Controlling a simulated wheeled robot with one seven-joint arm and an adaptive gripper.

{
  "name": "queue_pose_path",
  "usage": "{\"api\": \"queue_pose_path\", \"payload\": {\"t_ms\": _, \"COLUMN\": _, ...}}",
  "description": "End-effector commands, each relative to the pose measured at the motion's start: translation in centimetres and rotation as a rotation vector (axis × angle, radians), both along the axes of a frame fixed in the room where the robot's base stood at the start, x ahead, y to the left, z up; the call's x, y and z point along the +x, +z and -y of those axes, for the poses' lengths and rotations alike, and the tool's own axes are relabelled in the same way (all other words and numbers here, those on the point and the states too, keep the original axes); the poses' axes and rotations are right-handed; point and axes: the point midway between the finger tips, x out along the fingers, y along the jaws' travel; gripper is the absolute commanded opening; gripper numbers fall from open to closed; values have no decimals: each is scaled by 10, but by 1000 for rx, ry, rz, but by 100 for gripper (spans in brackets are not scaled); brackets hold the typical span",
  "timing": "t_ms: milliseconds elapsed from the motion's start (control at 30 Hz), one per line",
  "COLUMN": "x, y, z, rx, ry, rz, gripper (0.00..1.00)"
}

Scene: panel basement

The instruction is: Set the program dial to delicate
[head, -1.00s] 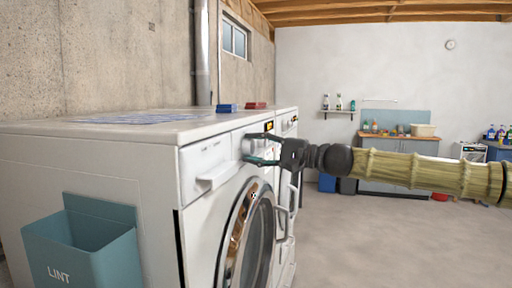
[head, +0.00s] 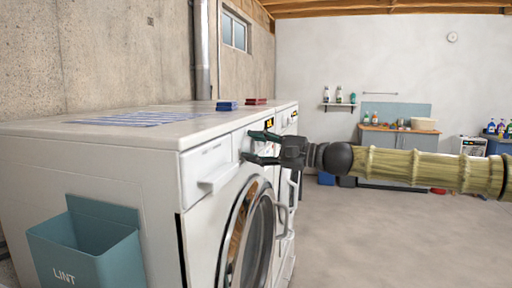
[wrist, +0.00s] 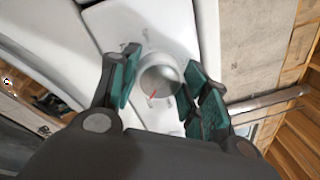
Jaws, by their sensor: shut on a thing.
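The program dial (wrist: 158,78) is a round, pale knob with a red pointer line on the washer's white front panel (wrist: 165,25). The wrist view shows small dark marks around it, too blurred to read. My gripper (wrist: 163,68) has its green-padded fingers on opposite sides of the dial and is shut on it. In the head view my gripper (head: 260,147) reaches in from the right at the washer's (head: 205,172) upper front, with one finger above the other. There the fingers largely hide the dial.
The washer's round door (head: 247,235) is below my gripper, with the drawer handle (head: 218,178) to its left. A second machine stands beyond. A blue lint bin (head: 95,245) hangs on the washer's side. The floor (head: 400,240) to the right is clear.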

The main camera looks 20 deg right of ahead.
Motion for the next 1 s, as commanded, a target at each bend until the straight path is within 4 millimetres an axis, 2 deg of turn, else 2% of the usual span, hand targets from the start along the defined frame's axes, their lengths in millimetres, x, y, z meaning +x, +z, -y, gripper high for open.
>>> {"api": "queue_pose_path", "payload": {"t_ms": 267, "x": 1, "y": 0, "z": 1, "rx": 1, "ry": -3, "rz": 0, "gripper": 22}}
{"api": "queue_pose_path", "payload": {"t_ms": 300, "x": 1, "y": 0, "z": 1, "rx": 0, "ry": -3, "rz": 1, "gripper": 49}}
{"api": "queue_pose_path", "payload": {"t_ms": 400, "x": 0, "y": 0, "z": 1, "rx": 0, "ry": -1, "rz": 1, "gripper": 68}}
{"api": "queue_pose_path", "payload": {"t_ms": 767, "x": 0, "y": 0, "z": 1, "rx": -1, "ry": 0, "rz": 1, "gripper": 68}}
{"api": "queue_pose_path", "payload": {"t_ms": 1000, "x": -9, "y": 0, "z": 12, "rx": -1, "ry": -1, "rz": 4, "gripper": 68}}
